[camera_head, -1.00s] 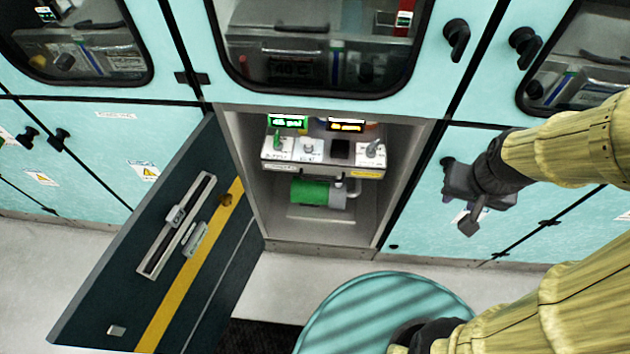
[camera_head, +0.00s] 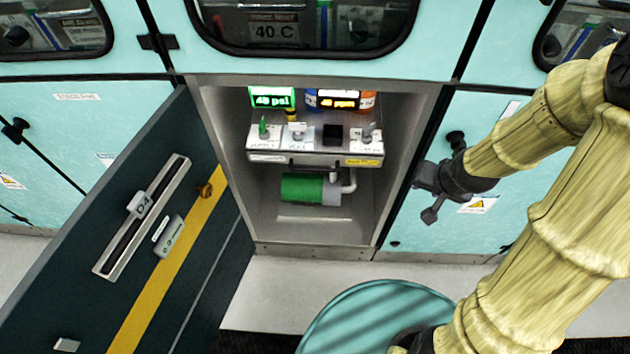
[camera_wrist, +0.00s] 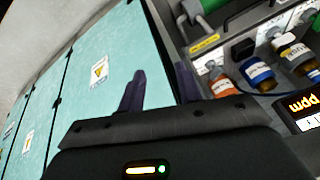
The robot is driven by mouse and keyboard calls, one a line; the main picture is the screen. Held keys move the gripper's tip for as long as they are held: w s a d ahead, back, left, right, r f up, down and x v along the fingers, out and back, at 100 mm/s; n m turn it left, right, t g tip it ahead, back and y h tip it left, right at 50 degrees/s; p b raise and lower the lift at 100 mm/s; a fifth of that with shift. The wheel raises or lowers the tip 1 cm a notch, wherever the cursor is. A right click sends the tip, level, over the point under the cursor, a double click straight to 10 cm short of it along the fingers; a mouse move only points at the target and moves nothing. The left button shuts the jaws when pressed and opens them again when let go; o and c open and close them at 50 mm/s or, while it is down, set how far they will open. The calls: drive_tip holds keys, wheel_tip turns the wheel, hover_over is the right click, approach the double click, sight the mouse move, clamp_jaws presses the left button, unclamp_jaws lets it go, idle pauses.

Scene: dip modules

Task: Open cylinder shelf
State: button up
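The cylinder shelf (camera_head: 270,145) is a grey unit inside the open cabinet, with switches on its top and a dark handle (camera_head: 312,167) along its front. It looks pushed in. A green cylinder (camera_head: 303,188) lies below it. My gripper (camera_head: 422,195) is right of the cabinet opening, apart from the handle. In the wrist view, its two fingers (camera_wrist: 160,72) are spread with nothing between them. That view also shows the shelf's yellow label (camera_wrist: 204,45), its handle (camera_wrist: 238,14) and bottles (camera_wrist: 258,76) at the right.
The dark cabinet door (camera_head: 120,215) stands open at the left. The cabinet's right wall (camera_head: 412,150) lies between the shelf and my gripper. A round teal surface (camera_head: 375,315) is at the bottom. Closed teal panels with black knobs (camera_head: 455,140) flank the opening.

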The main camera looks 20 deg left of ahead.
sight(315, 170)
drive_tip(key=w+a+f+m+t+y+b, duration=0.2)
drive_tip(key=a+f+y+b, duration=0.4)
drive_tip(key=f+b, duration=0.4)
drive_tip(key=w+a+f+m+t+y+b, duration=0.1)
drive_tip(key=a+f+m+y+b, duration=0.3)
drive_tip(key=a+f+b, duration=0.5)
drive_tip(key=w+f+y+b, duration=0.1)
drive_tip(key=y+b, duration=0.1)
drive_tip(key=shift+w+a+f+m+t+b, duration=0.2)
drive_tip(key=shift+a+f+m+t+b, duration=0.1)
drive_tip(key=shift+f+m+t, duration=0.1)
drive_tip(key=b+x, duration=0.2)
drive_tip(key=x, duration=0.6)
drive_tip(key=b+x, duration=0.2)
drive_tip(key=x, duration=0.7)
drive_tip(key=shift+a+r+b, duration=0.2)
drive_tip(key=shift+a+b, duration=0.05)
drive_tip(key=shift+b, duration=0.15)
drive_tip(key=shift+c, duration=0.4)
clamp_jaws()
